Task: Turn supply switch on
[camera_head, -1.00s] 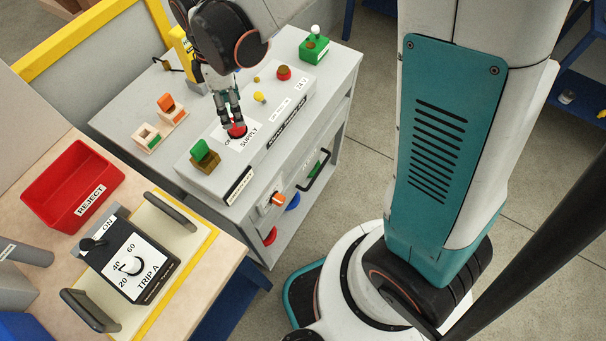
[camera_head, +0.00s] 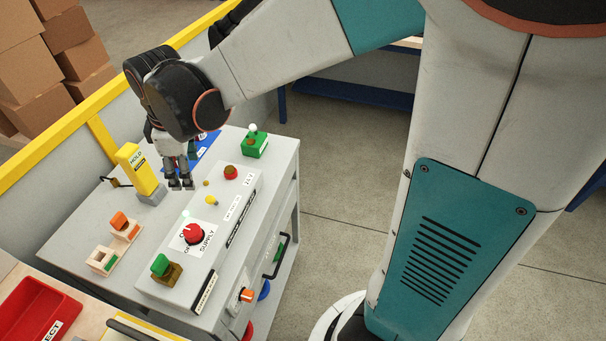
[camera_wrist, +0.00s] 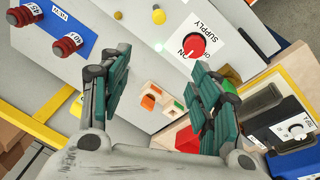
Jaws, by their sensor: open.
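The supply switch is a red round knob (camera_head: 194,234) on a white plate marked SUPPLY, on top of the grey sloped control box (camera_head: 226,222). It also shows at the upper middle of the wrist view (camera_wrist: 194,45). A white mark shows on the knob, but I cannot tell its exact setting. A pale greenish glowing spot (camera_head: 186,213) shows beside the plate. My gripper (camera_head: 180,186) is above the cabinet top, behind the knob and apart from it. In the wrist view my gripper (camera_wrist: 160,98) has its fingers spread, with nothing between them.
A yellow HOLD block (camera_head: 138,170) stands close left of my gripper. Green switch (camera_head: 166,268), yellow lamp (camera_head: 211,200), red button (camera_head: 231,172) and green box (camera_head: 254,143) are nearby. A red tray (camera_head: 38,310) is at lower left. A yellow-topped wall (camera_head: 100,135) runs behind.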

